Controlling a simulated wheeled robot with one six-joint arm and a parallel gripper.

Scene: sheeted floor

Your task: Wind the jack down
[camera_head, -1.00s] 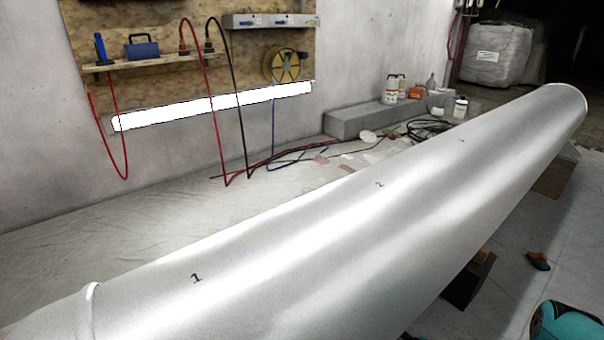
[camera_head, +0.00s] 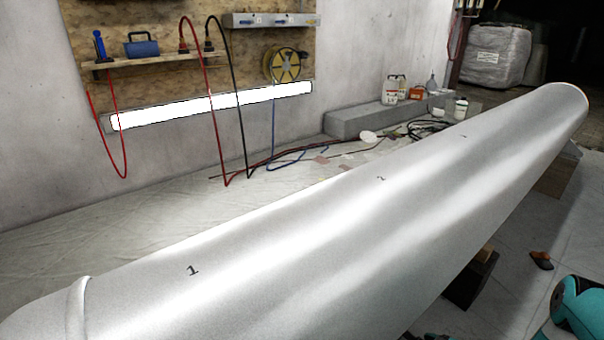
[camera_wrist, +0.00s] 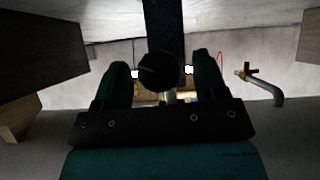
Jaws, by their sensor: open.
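My gripper (camera_wrist: 160,64) is open in the wrist view, with its two dark green fingers apart. A round black knob (camera_wrist: 158,73) shows between the fingers; I cannot tell whether they touch it. A dark upright post (camera_wrist: 164,24) stands behind and above the knob. I cannot tell for certain which of these parts belong to the jack. A grey bent pipe or bar (camera_wrist: 272,89) with a yellowish end is to the right of the fingers. In the head view the large silver tube (camera_head: 330,235) hides the space beneath it, and the gripper's fingers are not visible there.
A small orange and dark object (camera_head: 541,259) lies on the floor sheet.

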